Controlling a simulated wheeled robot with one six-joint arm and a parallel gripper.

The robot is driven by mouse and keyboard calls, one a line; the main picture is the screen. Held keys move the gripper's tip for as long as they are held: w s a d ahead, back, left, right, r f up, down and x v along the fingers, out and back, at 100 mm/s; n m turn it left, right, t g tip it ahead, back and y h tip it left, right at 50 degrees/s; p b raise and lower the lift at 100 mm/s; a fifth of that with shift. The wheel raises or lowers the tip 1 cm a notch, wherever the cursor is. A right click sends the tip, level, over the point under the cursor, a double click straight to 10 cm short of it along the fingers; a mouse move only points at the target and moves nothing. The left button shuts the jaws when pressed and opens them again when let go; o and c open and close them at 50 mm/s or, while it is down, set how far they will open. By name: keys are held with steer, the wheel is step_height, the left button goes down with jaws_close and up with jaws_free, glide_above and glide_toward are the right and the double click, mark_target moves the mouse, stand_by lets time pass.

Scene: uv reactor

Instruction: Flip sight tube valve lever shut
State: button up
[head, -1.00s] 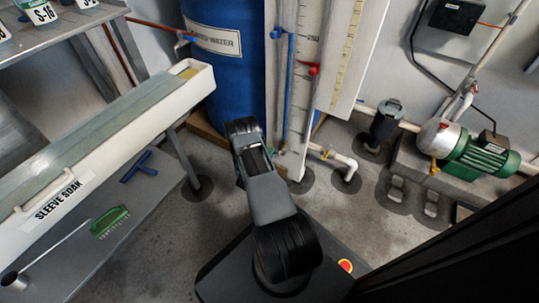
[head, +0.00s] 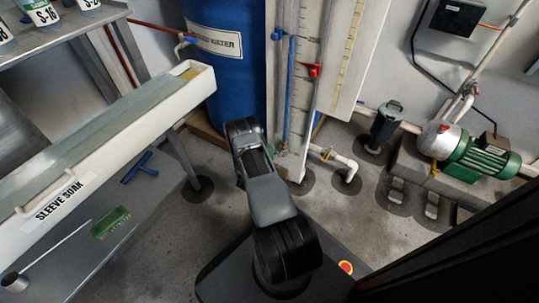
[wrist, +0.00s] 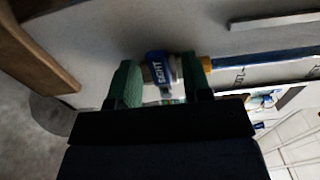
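In the wrist view, a blue lever marked SIGHT (wrist: 158,69) lies between the two green fingers of my gripper (wrist: 161,82). The fingers stand apart, one on each side of the lever. A gap shows on the lever's left side; contact on the right is unclear. A pale fitting and a brass-coloured piece (wrist: 206,64) sit just right of the lever. In the head view, the sight tube (head: 291,85) runs up a graduated board beside a blue drum. My arm reaches to the foot of this board, and the lever there is hidden behind it.
A long white SLEEVE SOAK trough (head: 120,117) stands left of my arm. The blue drum (head: 225,85) is behind. A white pipe with a yellow-handled valve (head: 328,154) lies low to the right, and a green pump (head: 481,158) stands farther right.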

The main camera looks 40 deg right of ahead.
steer(key=p+v, duration=0.4)
steer(key=v, duration=0.9)
steer(key=shift+a, duration=0.4)
steer(key=shift+s+f, duration=0.1)
